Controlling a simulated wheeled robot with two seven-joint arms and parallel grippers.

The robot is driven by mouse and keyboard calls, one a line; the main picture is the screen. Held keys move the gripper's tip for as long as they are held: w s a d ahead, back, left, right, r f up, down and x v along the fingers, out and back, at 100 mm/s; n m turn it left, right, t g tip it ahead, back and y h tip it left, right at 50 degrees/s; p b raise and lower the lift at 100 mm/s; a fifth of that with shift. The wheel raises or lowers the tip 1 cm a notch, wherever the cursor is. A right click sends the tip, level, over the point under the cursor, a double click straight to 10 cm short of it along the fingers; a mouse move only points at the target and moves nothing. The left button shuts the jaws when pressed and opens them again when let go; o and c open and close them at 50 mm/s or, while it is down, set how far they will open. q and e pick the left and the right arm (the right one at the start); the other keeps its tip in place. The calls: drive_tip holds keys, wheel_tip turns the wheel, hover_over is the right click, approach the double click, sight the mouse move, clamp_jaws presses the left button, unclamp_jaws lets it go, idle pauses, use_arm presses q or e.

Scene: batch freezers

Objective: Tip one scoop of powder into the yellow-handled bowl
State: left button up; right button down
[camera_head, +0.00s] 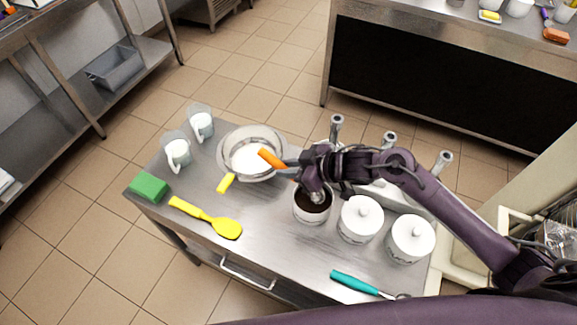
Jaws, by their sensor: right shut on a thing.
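The metal bowl (278,137) with a yellow handle (227,183) stands on the steel table and holds something white. My right gripper (314,184) is shut on an orange-handled scoop (271,158), just above an open white jar (312,217) of dark powder. The orange handle end points left, over the bowl's right part. A small metal part shows at the jar's mouth; the gripper hides much of the scoop, so I cannot tell how full it is. My left gripper is not in view.
Two lidded white jars (360,220) (410,239) stand right of the open jar. A teal-handled tool (355,282), a yellow spatula (222,227) and a green sponge (149,186) lie along the front and left. Two clear jugs (177,152) (202,124) stand left of the bowl.

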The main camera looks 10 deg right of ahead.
sight(277, 161)
wheel_tip(277, 161, down, 2)
drive_tip(key=shift+f+b, duration=0.1)
drive_tip(key=shift+b, duration=0.8)
drive_tip(key=shift+s+d, duration=0.3)
drive_tip(key=shift+d, duration=0.2)
drive_tip(key=shift+r+p, duration=0.35)
drive_tip(key=shift+p, duration=0.2)
drive_tip(key=shift+w+a+f+g+h+p, duration=0.2)
drive_tip(key=shift+a+g+h+p, duration=0.15)
drive_tip(key=shift+p, duration=0.25)
drive_tip(key=shift+r+p, duration=0.15)
drive_tip(key=shift+p, duration=0.15)
wheel_tip(277, 161, up, 4)
drive_tip(key=p, duration=0.4)
drive_tip(key=shift+a, duration=0.1)
drive_tip(key=h+p, duration=0.1)
drive_tip(key=p, duration=0.1)
drive_tip(key=w+a+g+h+p, duration=0.1)
drive_tip(key=p, duration=0.2)
drive_tip(key=shift+a+r, duration=0.1)
drive_tip(key=shift+r, duration=0.1)
drive_tip(key=shift+w+a+r+g+h, duration=0.1)
drive_tip(key=shift+a+g+h, duration=0.15)
drive_tip(key=shift+g, duration=0.1)
drive_tip(key=shift+w+a+g+h+p, duration=0.1)
drive_tip(key=shift+g+h+p, duration=0.2)
drive_tip(key=shift+h, duration=0.1)
